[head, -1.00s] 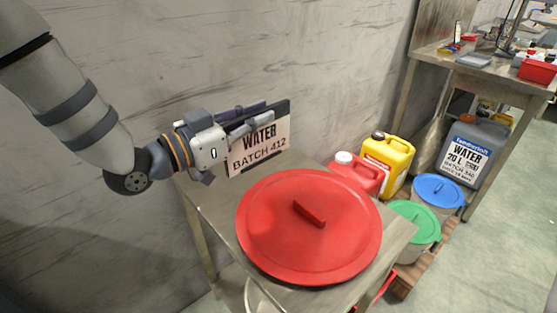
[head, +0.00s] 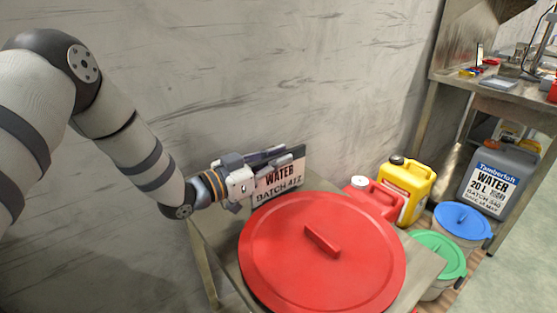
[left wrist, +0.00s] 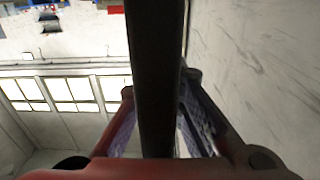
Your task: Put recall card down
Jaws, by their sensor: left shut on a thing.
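The recall card (head: 277,184) is a light panel reading "WATER BATCH 412" with a dark top edge. It stands upright at the back of the metal table (head: 424,268), near the wall and behind the red lid. My left gripper (head: 280,160) is shut on its upper part from the left. In the left wrist view the card shows edge-on as a dark bar (left wrist: 155,75) between the two fingers. Whether the card's bottom edge touches the table is hidden behind the lid. My right gripper is not in view.
A large round red lid (head: 290,260) with a bar handle covers most of the table. Red (head: 374,195) and yellow (head: 406,185) canisters stand to the right. Beyond are green-lidded (head: 440,252) and blue-lidded (head: 463,219) buckets and a grey water canister (head: 497,180). The wall is close behind.

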